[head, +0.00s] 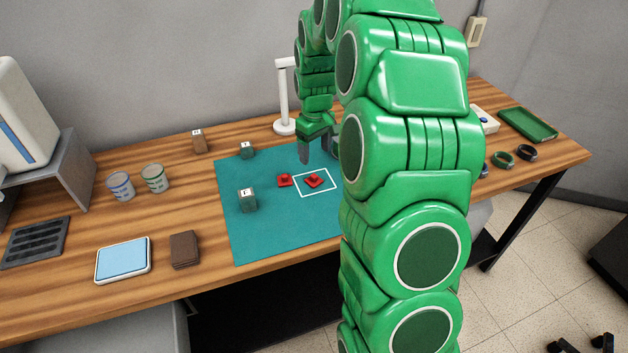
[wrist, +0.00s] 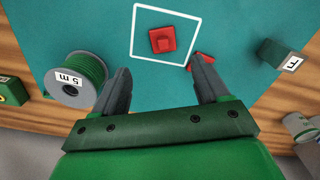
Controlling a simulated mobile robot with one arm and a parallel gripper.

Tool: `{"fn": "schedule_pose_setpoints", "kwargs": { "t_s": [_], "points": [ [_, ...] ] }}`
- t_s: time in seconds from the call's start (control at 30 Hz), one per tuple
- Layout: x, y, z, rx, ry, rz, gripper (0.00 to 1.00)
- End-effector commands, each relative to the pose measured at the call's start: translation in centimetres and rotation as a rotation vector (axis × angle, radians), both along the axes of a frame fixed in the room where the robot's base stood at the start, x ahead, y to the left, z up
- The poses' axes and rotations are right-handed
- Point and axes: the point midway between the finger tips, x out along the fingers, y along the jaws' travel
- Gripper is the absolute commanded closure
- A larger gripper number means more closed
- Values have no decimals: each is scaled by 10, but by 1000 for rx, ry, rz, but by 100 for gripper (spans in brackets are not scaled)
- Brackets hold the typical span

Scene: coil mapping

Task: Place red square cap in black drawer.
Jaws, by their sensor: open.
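A red square piece with a raised middle (head: 314,181) lies inside the white outlined square on the teal mat; it also shows in the wrist view (wrist: 162,39). A second red piece (head: 285,181) lies just outside the outline, to the left in the head view. In the wrist view this second piece (wrist: 203,59) is partly hidden by the right finger. My gripper (head: 318,153) is open and empty above the mat, and the wrist view shows its spread fingers (wrist: 161,75) short of the outlined piece. I cannot make out a black drawer.
A green spool (wrist: 77,80) labelled 5 m stands beside the left finger in the wrist view. Small dark labelled blocks (head: 247,200) stand on the teal mat (head: 280,235). Cups (head: 120,186), a blue-topped pad (head: 123,260) and a dark slotted tray (head: 35,241) lie left.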

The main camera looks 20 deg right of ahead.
Motion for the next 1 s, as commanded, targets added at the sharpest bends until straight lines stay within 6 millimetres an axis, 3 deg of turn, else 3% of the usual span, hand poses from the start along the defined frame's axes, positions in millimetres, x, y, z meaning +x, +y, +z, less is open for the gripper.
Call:
{"fn": "schedule_pose_setpoints", "kwargs": {
  "t_s": [0.67,1.0],
  "points": [
    [-1,2,-52,0,1,1,26],
    [-4,5,-91,0,0,1,26]
  ]
}}
